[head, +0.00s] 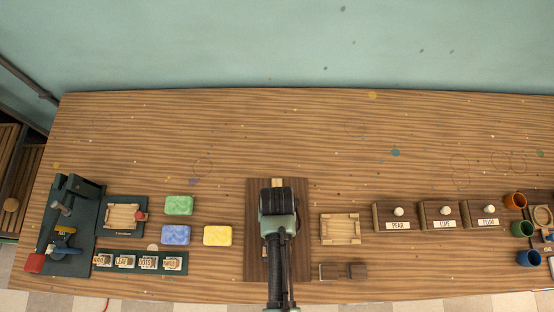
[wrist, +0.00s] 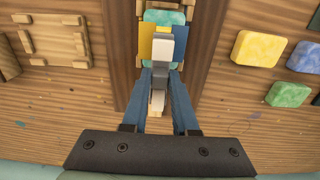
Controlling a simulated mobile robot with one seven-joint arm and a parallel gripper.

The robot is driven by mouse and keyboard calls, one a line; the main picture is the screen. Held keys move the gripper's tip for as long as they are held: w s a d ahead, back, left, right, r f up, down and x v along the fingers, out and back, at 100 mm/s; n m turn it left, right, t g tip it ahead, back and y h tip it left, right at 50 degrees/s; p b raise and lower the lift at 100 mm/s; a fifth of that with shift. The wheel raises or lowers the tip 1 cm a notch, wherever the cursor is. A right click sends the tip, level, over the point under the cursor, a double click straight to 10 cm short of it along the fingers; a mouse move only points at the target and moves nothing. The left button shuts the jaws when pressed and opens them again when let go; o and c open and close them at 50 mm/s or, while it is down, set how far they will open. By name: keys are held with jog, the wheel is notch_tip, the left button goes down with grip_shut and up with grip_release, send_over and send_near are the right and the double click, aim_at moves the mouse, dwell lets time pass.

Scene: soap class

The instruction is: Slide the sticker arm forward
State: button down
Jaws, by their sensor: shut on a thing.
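The sticker arm (wrist: 164,48) shows in the wrist view as a grey bar with a pale lower end. My gripper (wrist: 163,78) has its two blue fingers closed around this bar. Just past the fingertips, a teal soap block (wrist: 164,17) and yellow and blue pieces lie behind the bar, partly hidden by it. In the head view my gripper (head: 277,205) is over a dark wooden board (head: 255,262) and hides most of the fixture there. A pale wood piece (head: 277,182) shows at the board's far end.
Left of the board lie green (head: 179,205), blue (head: 176,235) and yellow (head: 217,235) soaps. An open wooden frame (head: 341,229) and labelled boxes (head: 397,219) stand to the right. A dark green press (head: 68,225) is at the far left. The table's back half is clear.

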jog(key=c, duration=0.7)
grip_release()
jog(key=shift+s+f, duration=0.15)
jog(key=shift+s, duration=0.1)
jog(key=shift+w, duration=0.15)
notch_tip(320, 180, up, 13)
jog(key=shift+b, duration=0.65)
jog(key=shift+w, duration=0.15)
